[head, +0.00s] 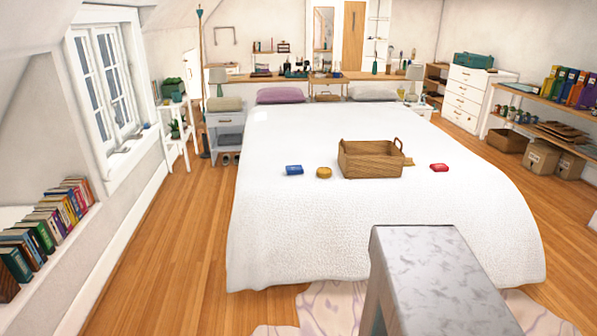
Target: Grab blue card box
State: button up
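A small blue card box (294,170) lies flat on the white bed (290,230), left of the bed's middle. A round yellow-brown tin or disc (324,173) lies just to its right, with a small gap between them. A brown wicker basket (370,160) with handles stands further right. A small red box (439,168) lies right of the basket. My gripper is not in view. Nothing hides the blue box.
Wooden floor (180,225) runs clear along the bed's left side. A patterned rug (325,308) lies at the bed's foot. A mottled grey block (430,270) rises near the camera; I cannot tell whether it is mine. Bookshelves flank both sides.

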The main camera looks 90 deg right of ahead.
aim_at(296, 169)
jog(key=z, duration=0.4)
jog(key=i, duration=0.75)
jog(key=z, duration=0.65)
jog(key=i, duration=0.7)
jog(key=z, duration=0.85)
jog(key=i, duration=0.7)
jog(key=z, duration=0.85)
jog(key=i, duration=1.35)
jog(key=z, duration=0.4)
